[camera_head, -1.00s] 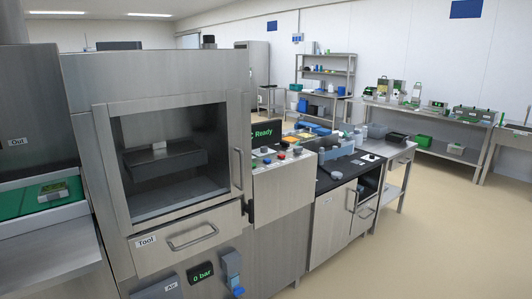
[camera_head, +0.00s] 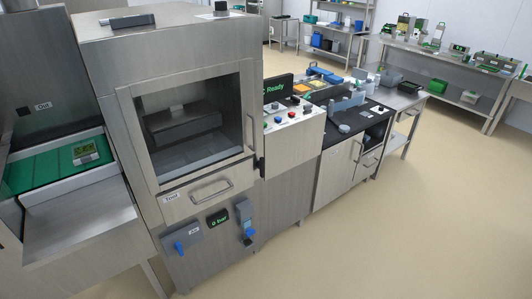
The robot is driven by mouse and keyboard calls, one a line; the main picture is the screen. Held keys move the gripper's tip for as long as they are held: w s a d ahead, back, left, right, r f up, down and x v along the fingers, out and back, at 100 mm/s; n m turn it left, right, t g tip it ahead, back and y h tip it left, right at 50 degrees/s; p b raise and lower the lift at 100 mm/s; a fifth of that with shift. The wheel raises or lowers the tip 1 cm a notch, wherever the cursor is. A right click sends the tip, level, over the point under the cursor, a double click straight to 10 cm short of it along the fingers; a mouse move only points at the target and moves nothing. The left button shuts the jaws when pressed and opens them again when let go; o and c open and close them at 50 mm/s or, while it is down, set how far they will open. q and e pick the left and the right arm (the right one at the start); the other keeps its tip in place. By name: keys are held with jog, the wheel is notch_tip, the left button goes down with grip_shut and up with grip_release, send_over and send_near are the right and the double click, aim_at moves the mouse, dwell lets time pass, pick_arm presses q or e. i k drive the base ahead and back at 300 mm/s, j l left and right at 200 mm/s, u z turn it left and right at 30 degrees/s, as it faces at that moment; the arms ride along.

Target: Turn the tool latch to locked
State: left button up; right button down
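The tray sealer (camera_head: 104,55) stands left of centre, with a windowed chamber (camera_head: 190,120) whose door looks shut. Below it is a drawer front (camera_head: 177,206) labelled Tool, with a bar handle (camera_head: 211,190); it looks closed. Under the drawer are a grey Air box with a blue lever (camera_head: 180,247), a small dark display (camera_head: 217,218) with green text, and a grey unit with blue parts (camera_head: 246,222). I cannot tell which part is the tool latch or how it is set. Neither of my grippers is in view.
A control panel (camera_head: 293,122) with coloured buttons and a screen (camera_head: 278,88) reading Ready adjoins the sealer's right. A green outfeed belt (camera_head: 45,172) and a steel shelf (camera_head: 82,219) are at left. A black-topped counter (camera_head: 345,132) stands right. The floor in front is clear.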

aim_at(260, 165)
jog(key=i+u, duration=0.1)
jog(key=u, duration=0.3)
jog(key=i+l+u, duration=0.1)
jog(key=u, duration=0.35)
jog(key=l+u, duration=0.2)
jog(key=u, duration=0.2)
jog(key=i+l+u, duration=0.15)
jog(key=l, duration=0.2)
jog(key=i+l+u, duration=0.15)
jog(key=l, duration=0.2)
jog(key=l+u, duration=0.15)
jog(key=l, duration=0.25)
jog(key=i+l, duration=0.1)
jog(key=l, duration=0.25)
jog(key=i+l, duration=0.15)
jog(key=l, duration=0.25)
